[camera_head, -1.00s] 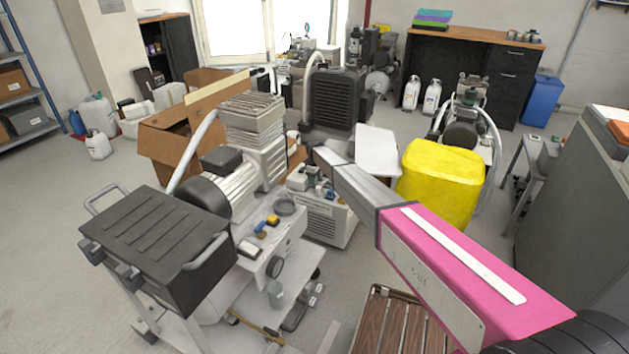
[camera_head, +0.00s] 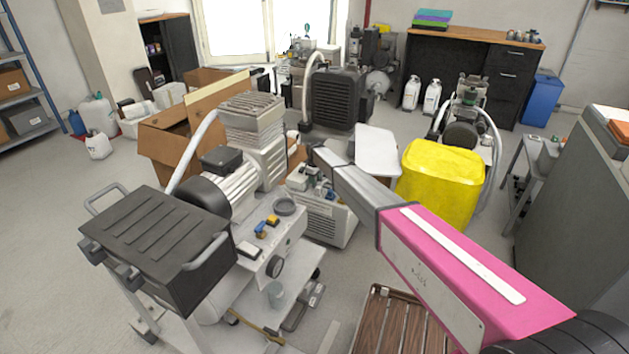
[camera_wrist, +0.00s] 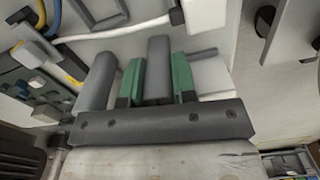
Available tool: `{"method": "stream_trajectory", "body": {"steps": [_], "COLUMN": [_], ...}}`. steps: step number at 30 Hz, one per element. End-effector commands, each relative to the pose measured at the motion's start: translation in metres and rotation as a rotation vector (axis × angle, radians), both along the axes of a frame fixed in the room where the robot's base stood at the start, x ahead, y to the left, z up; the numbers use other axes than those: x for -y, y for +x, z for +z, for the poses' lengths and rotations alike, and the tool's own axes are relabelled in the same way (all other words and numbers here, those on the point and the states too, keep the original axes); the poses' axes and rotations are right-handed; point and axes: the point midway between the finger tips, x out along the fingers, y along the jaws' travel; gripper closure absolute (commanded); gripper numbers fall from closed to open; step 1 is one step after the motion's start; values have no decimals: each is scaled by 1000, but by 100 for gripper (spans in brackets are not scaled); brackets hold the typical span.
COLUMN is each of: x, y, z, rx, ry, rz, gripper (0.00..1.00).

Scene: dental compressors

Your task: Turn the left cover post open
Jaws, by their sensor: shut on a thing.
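In the wrist view, my gripper (camera_wrist: 157,75) has its two green-padded fingers on either side of a dark grey upright post (camera_wrist: 159,65). The pads are closed against it, and the post stands between them above the dark bolted bar at the bottom of the picture. I take this to be the left cover post. Its far end and base are not clearly visible. In the head view, my pink and grey arm reaches into the middle of the room, and the fingers and the held post cannot be made out there.
A compressor with a dark ribbed cover (camera_head: 160,240) stands on a cart at left. A yellow bin (camera_head: 440,182) and a white panel (camera_head: 377,152) are close to the arm's right. Open floor lies at far left.

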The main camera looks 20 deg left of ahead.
Motion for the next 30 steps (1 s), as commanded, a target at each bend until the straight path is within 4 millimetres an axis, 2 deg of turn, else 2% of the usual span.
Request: {"method": "stream_trajectory", "body": {"steps": [15, 30], "x": [0, 0], "y": [0, 0], "z": [0, 0], "rx": [0, -1], "ry": [0, 0], "rz": [-342, -446], "gripper": [98, 98]}}
